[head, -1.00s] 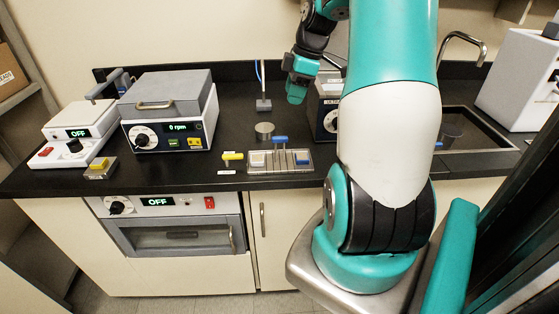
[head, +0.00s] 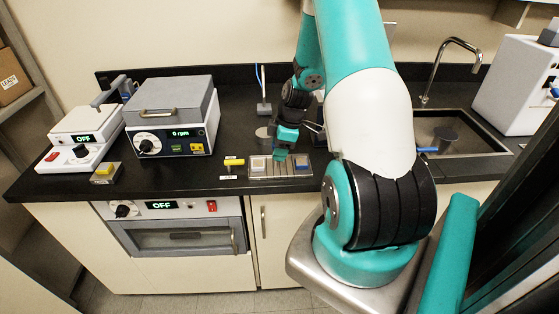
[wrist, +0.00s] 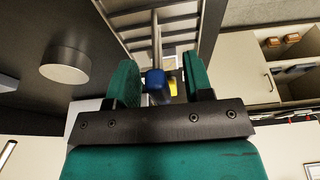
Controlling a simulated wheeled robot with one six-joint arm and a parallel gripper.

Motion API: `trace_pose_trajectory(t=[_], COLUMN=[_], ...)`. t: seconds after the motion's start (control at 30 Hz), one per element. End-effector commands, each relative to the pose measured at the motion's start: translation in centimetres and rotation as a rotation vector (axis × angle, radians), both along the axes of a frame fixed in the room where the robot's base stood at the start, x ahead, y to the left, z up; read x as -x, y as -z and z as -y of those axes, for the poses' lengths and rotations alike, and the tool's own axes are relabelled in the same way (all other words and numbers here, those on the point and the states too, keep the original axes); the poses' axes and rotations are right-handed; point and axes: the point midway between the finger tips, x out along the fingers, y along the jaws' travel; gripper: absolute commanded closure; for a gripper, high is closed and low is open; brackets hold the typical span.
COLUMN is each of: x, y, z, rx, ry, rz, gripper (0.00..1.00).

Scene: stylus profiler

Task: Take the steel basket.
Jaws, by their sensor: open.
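A metal tray (head: 262,178) with pale and blue pieces sits at the counter's front edge; its slotted surface also shows in the wrist view (wrist: 185,25). I cannot tell for sure which item is the steel basket. A blue-ended handle (wrist: 156,82) on a grey stem lies between my fingers in the wrist view, with no visible grip on it. My gripper (head: 281,156) is open, low over the tray, and hides part of it. The fingers also show in the wrist view (wrist: 163,85). A yellow piece (wrist: 173,86) shows behind the blue end.
A yellow-handled item (head: 234,161) stands left of the tray. A grey cylinder (wrist: 80,62) stands behind it. A centrifuge-like box (head: 170,130) and a white device (head: 85,130) are at left. The sink (head: 460,125) and tap are at right.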

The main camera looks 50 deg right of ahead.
Motion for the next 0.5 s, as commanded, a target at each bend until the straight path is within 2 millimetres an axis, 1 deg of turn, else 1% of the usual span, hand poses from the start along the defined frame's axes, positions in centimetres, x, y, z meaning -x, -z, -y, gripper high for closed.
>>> trace_pose_trajectory(t=[0.13,0.33,0.37,0.4,0.47,0.5], x=[-0.24,-0.25,-0.25,-0.24,-0.24,-0.24], y=[1.04,1.18,1.18,1.17,1.17,1.17], z=[-0.20,-0.18,-0.17,-0.17,-0.15,-0.15], rx=[0.001,0.001,0.001,0.001,0.001,0.001], ry=[-0.001,0.000,0.000,0.000,0.000,0.000], rz=[-0.001,0.000,0.000,0.000,0.001,0.001], gripper=[0.53,0.53,0.55,0.65,0.78,0.88])
